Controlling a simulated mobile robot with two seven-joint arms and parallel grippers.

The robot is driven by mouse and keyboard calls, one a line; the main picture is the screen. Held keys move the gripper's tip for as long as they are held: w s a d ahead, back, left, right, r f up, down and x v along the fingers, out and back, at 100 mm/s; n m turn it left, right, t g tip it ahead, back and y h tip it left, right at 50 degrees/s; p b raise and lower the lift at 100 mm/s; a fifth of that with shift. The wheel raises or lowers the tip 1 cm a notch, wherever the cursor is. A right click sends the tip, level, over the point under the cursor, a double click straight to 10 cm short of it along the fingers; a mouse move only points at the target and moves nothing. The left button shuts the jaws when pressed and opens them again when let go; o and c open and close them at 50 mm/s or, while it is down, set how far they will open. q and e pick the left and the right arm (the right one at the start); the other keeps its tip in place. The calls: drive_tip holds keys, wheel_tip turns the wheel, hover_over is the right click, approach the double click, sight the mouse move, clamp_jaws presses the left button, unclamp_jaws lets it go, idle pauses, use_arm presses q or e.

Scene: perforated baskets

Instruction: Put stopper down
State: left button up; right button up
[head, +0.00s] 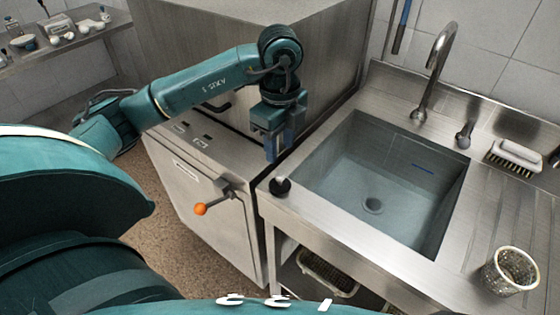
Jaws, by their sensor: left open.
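A small black stopper (280,187) rests on the steel rim at the front left corner of the sink (318,211). My left gripper (272,155) points down just above and slightly left of the stopper, with its fingers apart. It looks clear of the stopper, though the small gap is hard to judge. My right gripper is not in view.
A faucet (437,75) and a lever stand behind the sink. A brush (515,156) and a perforated basket (510,270) sit on the right drainboard. A basket (328,272) sits under the counter.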

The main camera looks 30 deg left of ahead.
use_arm(q)
wheel_tip(320, 180, up, 2)
drive_tip(key=shift+r, duration=0.2)
idle(0.4)
